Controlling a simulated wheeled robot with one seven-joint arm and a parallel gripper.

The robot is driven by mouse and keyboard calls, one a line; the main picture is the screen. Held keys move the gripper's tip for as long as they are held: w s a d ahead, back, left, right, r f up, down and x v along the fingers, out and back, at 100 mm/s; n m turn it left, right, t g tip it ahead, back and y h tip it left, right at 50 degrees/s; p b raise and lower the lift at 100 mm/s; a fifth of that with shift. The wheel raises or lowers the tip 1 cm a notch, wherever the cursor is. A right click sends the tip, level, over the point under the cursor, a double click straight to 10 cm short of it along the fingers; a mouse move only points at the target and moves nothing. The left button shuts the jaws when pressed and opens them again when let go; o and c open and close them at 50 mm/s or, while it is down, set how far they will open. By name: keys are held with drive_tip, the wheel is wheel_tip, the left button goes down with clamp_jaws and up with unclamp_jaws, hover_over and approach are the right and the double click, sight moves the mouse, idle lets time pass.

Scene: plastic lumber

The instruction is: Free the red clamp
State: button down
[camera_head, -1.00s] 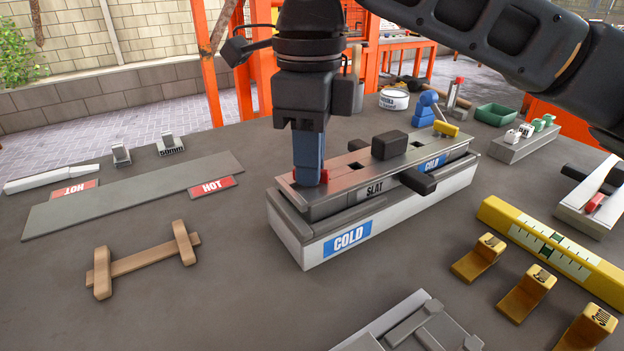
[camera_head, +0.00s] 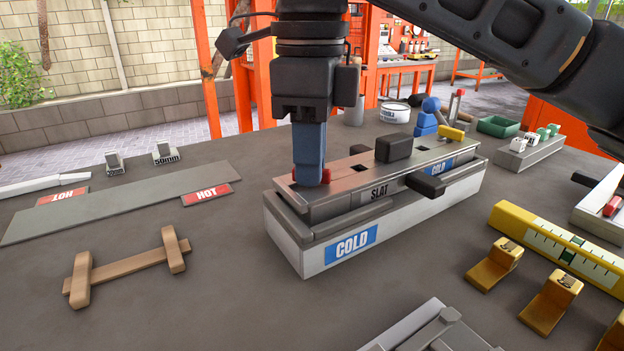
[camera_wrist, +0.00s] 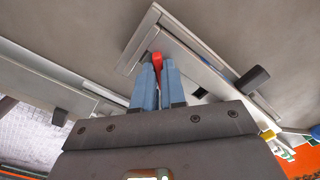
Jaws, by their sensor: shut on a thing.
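The red clamp (camera_head: 326,176) is at the near left end of the grey slat (camera_head: 350,192), which lies on the white block labelled COLD (camera_head: 310,257). My gripper (camera_head: 309,181) points down over that end, with its blue fingers hiding much of the clamp. In the wrist view, the red clamp (camera_wrist: 156,62) shows between the tips of my blue fingers (camera_wrist: 156,75), which are shut on it. I cannot tell whether the clamp still touches the slat. A black block (camera_head: 392,147) stands on the slat and a black handle (camera_head: 425,184) sticks out at its side.
A grey plate with red HOT labels (camera_head: 207,194) lies at left. A brown wooden piece (camera_head: 128,266) is in front of it. A yellow ruled beam (camera_head: 555,245) and yellow blocks (camera_head: 497,265) lie at right. A blue object (camera_head: 427,120) and green tray (camera_head: 499,126) stand behind.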

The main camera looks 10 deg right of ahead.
drive_tip(key=shift+s+b, duration=0.3)
drive_tip(key=shift+b, duration=0.55)
drive_tip(key=c, duration=1.1)
unclamp_jaws()
drive_tip(key=shift+o, duration=0.2)
drive_tip(key=shift+r, duration=0.15)
wheel_tip(320, 180, up, 7)
drive_tip(key=p, duration=0.7)
